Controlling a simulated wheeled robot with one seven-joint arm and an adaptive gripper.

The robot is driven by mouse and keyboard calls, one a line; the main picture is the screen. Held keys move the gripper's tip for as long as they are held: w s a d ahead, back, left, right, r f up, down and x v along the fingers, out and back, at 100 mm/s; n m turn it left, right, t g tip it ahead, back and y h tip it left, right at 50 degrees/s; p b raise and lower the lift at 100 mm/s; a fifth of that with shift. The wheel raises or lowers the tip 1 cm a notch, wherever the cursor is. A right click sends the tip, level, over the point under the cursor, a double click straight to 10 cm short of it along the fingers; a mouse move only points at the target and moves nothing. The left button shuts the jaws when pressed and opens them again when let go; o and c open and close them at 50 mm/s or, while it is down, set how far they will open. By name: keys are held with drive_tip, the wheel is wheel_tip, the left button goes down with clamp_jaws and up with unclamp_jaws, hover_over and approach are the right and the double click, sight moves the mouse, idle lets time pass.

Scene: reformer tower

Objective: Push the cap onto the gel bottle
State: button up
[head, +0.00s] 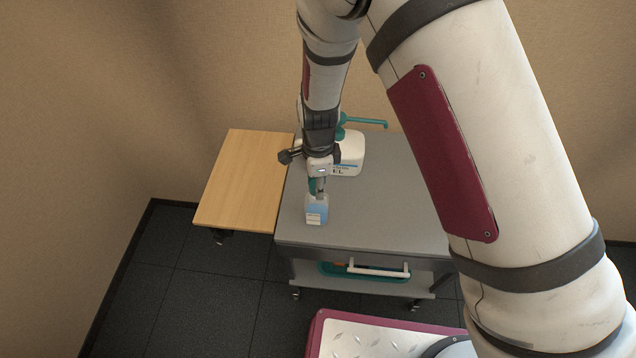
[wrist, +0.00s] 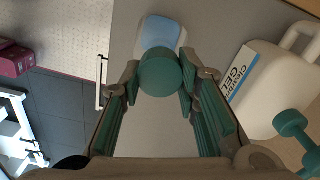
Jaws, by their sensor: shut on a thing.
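A small white gel bottle with a pale blue label (head: 316,211) stands upright on the grey top of a cart. It also shows in the wrist view (wrist: 164,33), partly hidden behind the cap. The round teal cap (wrist: 160,73) is between my two fingertips, which are shut on it from both sides. My gripper (head: 317,188) points down directly over the bottle in the head view. The bottle's neck is hidden by the cap and fingers. I cannot tell whether the cap touches the neck.
A large white gel jug with a teal pump (head: 349,152) stands close behind and right of my gripper; its label shows in the wrist view (wrist: 240,75). A wooden side shelf (head: 240,180) is clear at the left. The grey cart top (head: 385,205) is bare to the right.

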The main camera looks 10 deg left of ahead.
drive_tip(key=shift+f, duration=0.8)
idle(0.4)
drive_tip(key=o, duration=0.9)
drive_tip(key=shift+r+p, duration=1.05)
drive_tip(key=shift+r, duration=1.95)
